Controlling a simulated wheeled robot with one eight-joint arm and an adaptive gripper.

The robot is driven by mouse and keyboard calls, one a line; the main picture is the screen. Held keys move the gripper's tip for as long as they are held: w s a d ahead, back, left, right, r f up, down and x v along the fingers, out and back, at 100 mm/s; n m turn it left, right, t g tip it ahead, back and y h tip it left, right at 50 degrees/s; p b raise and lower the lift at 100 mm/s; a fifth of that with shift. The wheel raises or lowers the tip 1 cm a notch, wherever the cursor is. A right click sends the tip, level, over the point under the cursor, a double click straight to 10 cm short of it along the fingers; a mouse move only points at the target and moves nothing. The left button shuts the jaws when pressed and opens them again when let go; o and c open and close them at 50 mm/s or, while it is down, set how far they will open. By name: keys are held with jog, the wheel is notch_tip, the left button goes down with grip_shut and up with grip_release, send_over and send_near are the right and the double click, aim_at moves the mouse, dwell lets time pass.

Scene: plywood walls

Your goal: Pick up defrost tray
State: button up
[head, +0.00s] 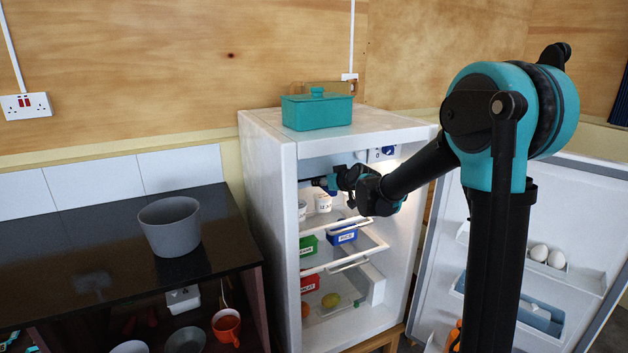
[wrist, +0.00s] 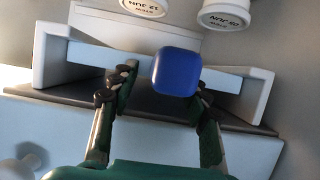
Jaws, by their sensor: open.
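My gripper (head: 343,179) is inside the top of the open white fridge (head: 265,190). In the wrist view my gripper (wrist: 163,95) is open, with a rounded dark blue piece (wrist: 176,71) between its fingertips, nearer the right finger. The piece lies in front of a pale blue bar (wrist: 110,55) that spans between two white side brackets (wrist: 52,58). The bar with the blue piece looks like the defrost tray, but I cannot tell if they are joined. In the head view the arm mostly hides this area.
White lidded pots (wrist: 226,14) stand close to the fingertips. Shelves below hold a blue box (head: 342,235), a green box (head: 308,246) and a red box (head: 310,283). A teal container (head: 317,110) sits on the fridge. The open door (head: 590,220) holds eggs.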

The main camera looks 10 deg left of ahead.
grip_shut()
jog(key=shift+r, duration=0.2)
dwell(0.6)
